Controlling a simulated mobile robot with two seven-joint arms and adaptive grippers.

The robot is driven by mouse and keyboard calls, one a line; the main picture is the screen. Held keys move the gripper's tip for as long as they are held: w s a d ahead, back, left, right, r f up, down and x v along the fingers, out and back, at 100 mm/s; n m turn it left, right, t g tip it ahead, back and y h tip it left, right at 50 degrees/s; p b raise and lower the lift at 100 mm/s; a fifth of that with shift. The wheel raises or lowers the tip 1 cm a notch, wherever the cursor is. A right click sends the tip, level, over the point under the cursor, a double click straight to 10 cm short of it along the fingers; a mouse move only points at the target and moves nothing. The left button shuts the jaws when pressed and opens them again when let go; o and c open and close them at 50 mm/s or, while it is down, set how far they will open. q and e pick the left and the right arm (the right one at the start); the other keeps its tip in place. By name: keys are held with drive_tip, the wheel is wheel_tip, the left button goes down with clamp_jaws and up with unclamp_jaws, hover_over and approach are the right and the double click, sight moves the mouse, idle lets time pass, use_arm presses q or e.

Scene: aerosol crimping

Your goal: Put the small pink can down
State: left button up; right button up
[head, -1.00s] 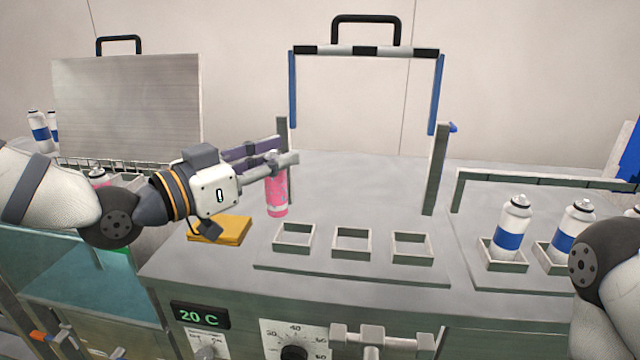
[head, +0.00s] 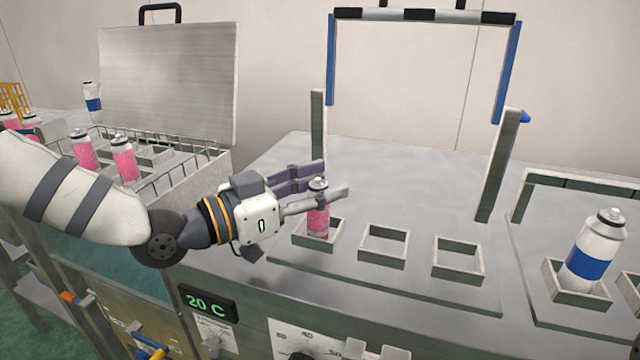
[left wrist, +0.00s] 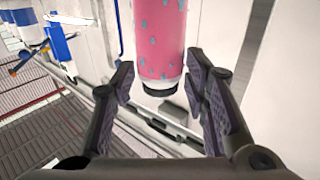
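The small pink can (head: 318,222) is upright at the left square holder (head: 302,240) on the grey machine top. Its lower end is within the holder's outline; I cannot tell if it rests on the floor of it. My left gripper (head: 318,192) has its fingers on both sides of the can near its grey top. My right gripper is out of view.
Two empty square holders, the middle one (head: 383,259) and the right one (head: 458,272), are beside it. A white can with a blue band (head: 592,255) stands at the far right. A wire-edged bin (head: 190,183) with pink cans is at left. A blue-posted frame (head: 505,75) rises behind.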

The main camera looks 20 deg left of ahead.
use_arm(q)
drive_tip(key=shift+r, duration=0.1)
drive_tip(key=shift+s+a+r, duration=0.1)
drive_tip(key=shift+a+r, duration=0.05)
drive_tip(key=p+v, duration=0.3)
drive_tip(key=v, duration=0.8)
drive_tip(key=shift+s+a+p, duration=0.2)
drive_tip(key=shift+s+p, duration=0.1)
drive_tip(key=shift+p, duration=0.1)
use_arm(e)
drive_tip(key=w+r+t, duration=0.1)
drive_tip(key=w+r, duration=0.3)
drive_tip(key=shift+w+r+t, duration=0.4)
